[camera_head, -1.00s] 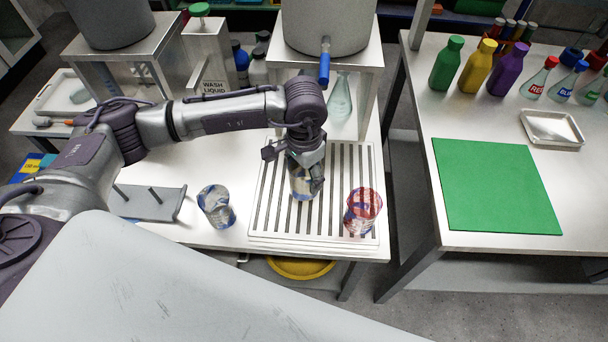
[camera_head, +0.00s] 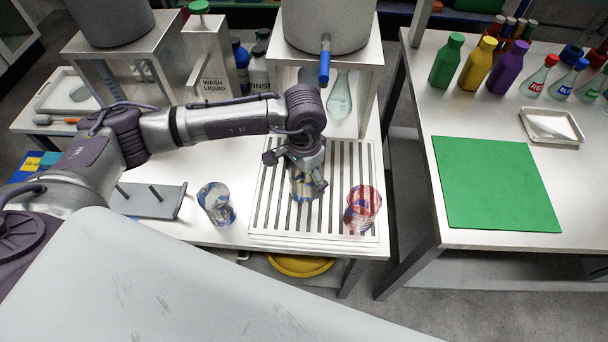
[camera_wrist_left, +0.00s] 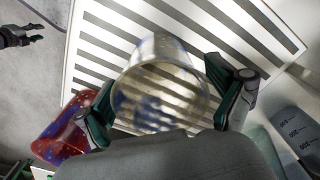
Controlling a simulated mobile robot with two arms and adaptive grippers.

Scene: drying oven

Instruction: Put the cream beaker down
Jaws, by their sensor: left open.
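The cream beaker (camera_head: 307,184), clear with cream and blue patches, stands on the slatted drying rack (camera_head: 262,205). In the left wrist view the beaker (camera_wrist_left: 160,82) is between the two fingers of my left gripper (camera_wrist_left: 168,106). My left gripper (camera_head: 308,172) is open around the beaker and hides part of it in the head view. Whether a finger still touches the wall I cannot tell. A dark gripper, apparently my right one (camera_wrist_left: 18,36), shows small at the upper left of the left wrist view. Its jaw state is unclear.
A red-patched beaker (camera_head: 362,211) stands on the rack to the right, and a blue-patched beaker (camera_head: 216,204) on the table to the left. A tap (camera_head: 324,62) and a flask (camera_head: 340,98) are behind. The green mat (camera_head: 496,185) is clear.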

